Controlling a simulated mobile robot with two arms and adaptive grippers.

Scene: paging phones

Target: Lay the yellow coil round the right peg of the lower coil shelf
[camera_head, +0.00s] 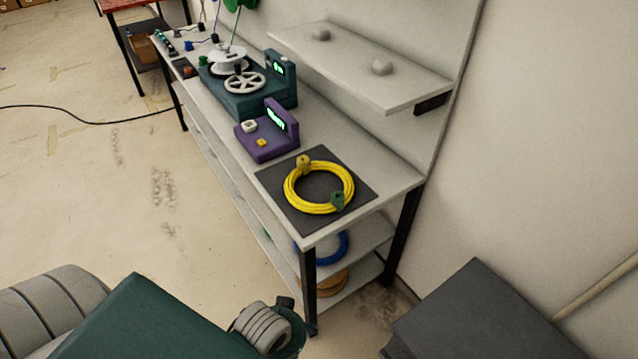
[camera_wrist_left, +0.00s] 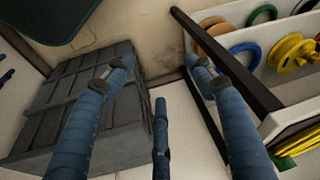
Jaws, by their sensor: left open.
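I cannot tell whether this is the lower coil shelf. My left gripper (camera_wrist_left: 160,78) shows in the left wrist view, open and empty, its blue fingers apart, away from the yellow coil. My right gripper is not in view.
Under the bench, a blue coil (camera_head: 333,246) and an orange coil (camera_head: 325,284) lie on low shelves. A purple device (camera_head: 265,145) and a teal winder (camera_head: 250,90) stand beyond the mat.

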